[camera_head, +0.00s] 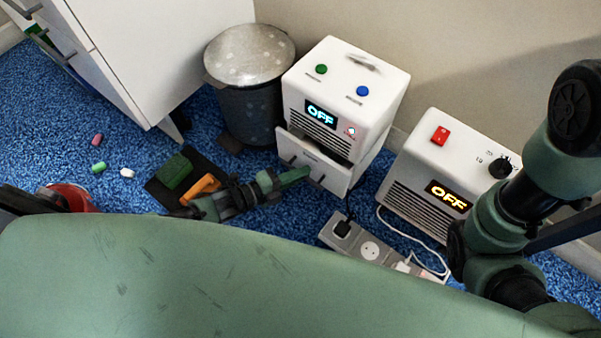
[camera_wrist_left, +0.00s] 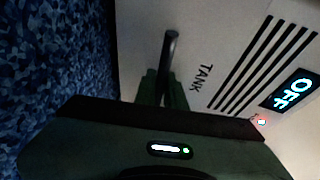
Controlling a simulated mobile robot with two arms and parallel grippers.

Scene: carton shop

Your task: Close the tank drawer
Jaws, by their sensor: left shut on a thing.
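The white dehumidifier-like box (camera_head: 345,90) with a lit "OFF" display stands by the wall in the head view. Its tank drawer (camera_head: 337,182) sticks out at the bottom, with a dark gap above its front. My left gripper (camera_head: 303,174) is at the drawer front. In the left wrist view, the green fingers (camera_wrist_left: 166,88) are shut on the dark bar handle (camera_wrist_left: 171,48), beside the "TANK" label (camera_wrist_left: 202,78) on the drawer front. The fingers hide part of the handle. My right arm shows at the right, but its gripper is out of view.
A metal bin (camera_head: 248,100) stands left of the box. A second white unit (camera_head: 420,175) and a power strip (camera_head: 368,248) with cables lie to the right. A dark mat (camera_head: 205,165) and small capsules (camera_head: 98,167) lie on blue carpet.

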